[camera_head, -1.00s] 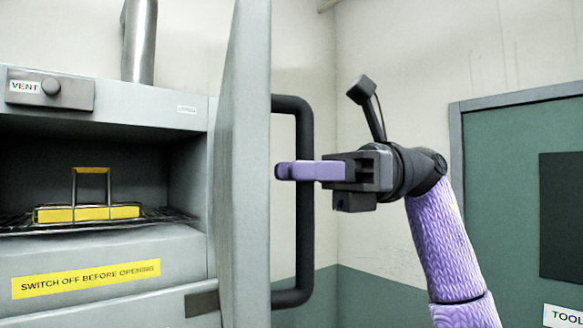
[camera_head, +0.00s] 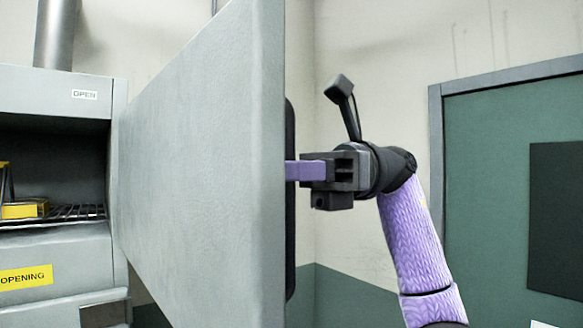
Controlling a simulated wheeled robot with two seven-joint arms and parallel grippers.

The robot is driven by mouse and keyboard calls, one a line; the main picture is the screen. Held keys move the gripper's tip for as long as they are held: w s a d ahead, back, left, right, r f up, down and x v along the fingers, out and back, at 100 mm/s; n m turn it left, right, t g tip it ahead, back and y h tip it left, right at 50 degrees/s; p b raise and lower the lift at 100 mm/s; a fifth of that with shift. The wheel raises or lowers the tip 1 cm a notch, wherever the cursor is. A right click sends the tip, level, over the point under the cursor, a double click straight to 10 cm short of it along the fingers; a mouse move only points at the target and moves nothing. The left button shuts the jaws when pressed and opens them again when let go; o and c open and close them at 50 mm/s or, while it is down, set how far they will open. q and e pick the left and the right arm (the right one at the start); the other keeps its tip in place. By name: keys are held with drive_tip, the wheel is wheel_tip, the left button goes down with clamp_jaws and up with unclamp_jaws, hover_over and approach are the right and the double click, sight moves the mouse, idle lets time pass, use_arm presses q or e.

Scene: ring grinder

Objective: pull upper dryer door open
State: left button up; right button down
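The upper dryer door (camera_head: 205,165) is a grey panel that stands swung open, its broad face turned toward the left half of the view. The dryer (camera_head: 60,95) is at the left, with its dark upper chamber showing. The door's black bar handle (camera_head: 290,230) is on the far face and mostly hidden by the door's edge. My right gripper (camera_head: 295,170) has purple fingers at the handle. The fingertips are hidden behind the door edge, so their grip on the bar does not show. My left gripper is not in view.
Inside the chamber, a yellow-edged object (camera_head: 22,208) sits on a wire rack (camera_head: 75,212). A metal pipe (camera_head: 55,35) rises from the dryer top. The wall between door and cabinet is bare.

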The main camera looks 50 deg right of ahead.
drive_tip(key=shift+d, duration=0.2)
drive_tip(key=c, duration=0.5)
unclamp_jaws()
drive_tip(key=shift+a, duration=0.1)
drive_tip(key=shift+c, duration=0.2)
drive_tip(key=p+v, duration=0.3)
drive_tip(key=v, duration=0.7)
